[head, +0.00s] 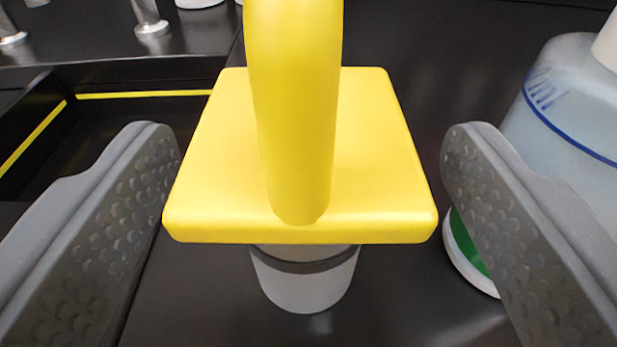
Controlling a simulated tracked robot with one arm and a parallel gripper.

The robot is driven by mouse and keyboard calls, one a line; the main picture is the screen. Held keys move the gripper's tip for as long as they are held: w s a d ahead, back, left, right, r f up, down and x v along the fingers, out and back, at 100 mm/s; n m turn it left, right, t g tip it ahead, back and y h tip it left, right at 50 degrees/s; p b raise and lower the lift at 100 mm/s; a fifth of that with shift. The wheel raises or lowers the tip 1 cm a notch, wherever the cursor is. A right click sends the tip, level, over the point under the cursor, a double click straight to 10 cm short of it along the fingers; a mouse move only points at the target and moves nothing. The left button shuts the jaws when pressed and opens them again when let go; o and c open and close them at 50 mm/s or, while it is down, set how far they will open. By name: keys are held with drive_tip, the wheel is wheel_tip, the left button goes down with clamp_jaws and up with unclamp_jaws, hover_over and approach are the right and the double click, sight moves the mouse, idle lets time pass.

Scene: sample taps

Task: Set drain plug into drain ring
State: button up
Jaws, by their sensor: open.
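The drain plug (380,160) is large in the middle of the head view. It has a square yellow plate with a thick yellow handle rising from it, and a grey round stem with a dark band below. It appears upright. My gripper (307,165) is open, with one grey finger on each side of the yellow plate. A gap shows between each fingertip and the plate in the picture. I cannot make out a drain ring in this view.
A translucent bottle (570,110) with a blue line stands close by my right finger. A dark recess with yellow edge strips (145,94) lies at left. Metal posts (150,18) stand at the top left. The black surface (400,30) is bare behind the plug.

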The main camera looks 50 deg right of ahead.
drive_tip(key=p+v, duration=0.1)
drive_tip(key=v, duration=0.8)
drive_tip(key=shift+a, duration=0.3)
drive_tip(key=shift+s, duration=0.15)
